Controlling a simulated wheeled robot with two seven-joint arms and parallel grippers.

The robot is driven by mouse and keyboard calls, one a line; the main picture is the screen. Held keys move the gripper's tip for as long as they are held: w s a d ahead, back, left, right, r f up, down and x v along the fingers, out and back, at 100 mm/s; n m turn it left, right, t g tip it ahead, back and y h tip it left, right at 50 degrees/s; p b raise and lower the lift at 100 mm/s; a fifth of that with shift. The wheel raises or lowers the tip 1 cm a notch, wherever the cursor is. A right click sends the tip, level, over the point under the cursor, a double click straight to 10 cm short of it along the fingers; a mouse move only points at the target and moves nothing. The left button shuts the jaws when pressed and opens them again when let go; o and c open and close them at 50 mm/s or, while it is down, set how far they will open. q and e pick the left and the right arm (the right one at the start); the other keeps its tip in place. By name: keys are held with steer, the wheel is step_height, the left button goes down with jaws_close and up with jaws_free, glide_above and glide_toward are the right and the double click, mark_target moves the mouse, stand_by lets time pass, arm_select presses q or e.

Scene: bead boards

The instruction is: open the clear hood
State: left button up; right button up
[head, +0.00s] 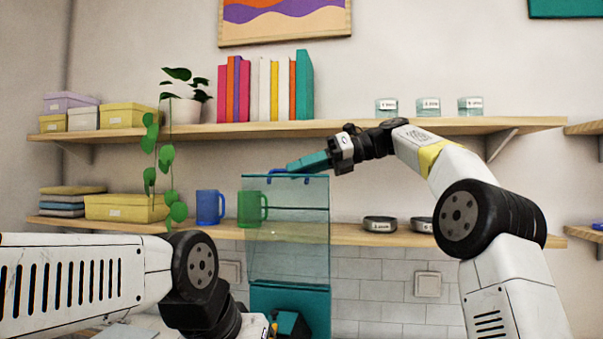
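The clear hood (287,245) is a see-through teal panel in the middle of the head view, standing upright in front of the lower shelf. A blue handle (275,171) is at its top edge. Below the panel is a solid teal part (262,298), partly hidden by my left gripper. My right gripper (291,167) is at the top edge, its teal fingers pointing left, at or very near the handle. They show side-on, so I cannot tell if they are closed on it. My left gripper (288,322) is low in front of the teal part, mostly hidden by its own arm.
A blue mug (207,207) stands left of the hood; a green-looking mug (250,209) shows through it. The upper shelf (345,127) with books (273,88) and jars (428,107) is just behind my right gripper. Bowls (379,224) sit on the lower shelf (350,236).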

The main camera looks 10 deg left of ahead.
steer(key=v, duration=0.5)
steer(key=shift+w+d, duration=0.1)
steer(key=shift+d, duration=0.2)
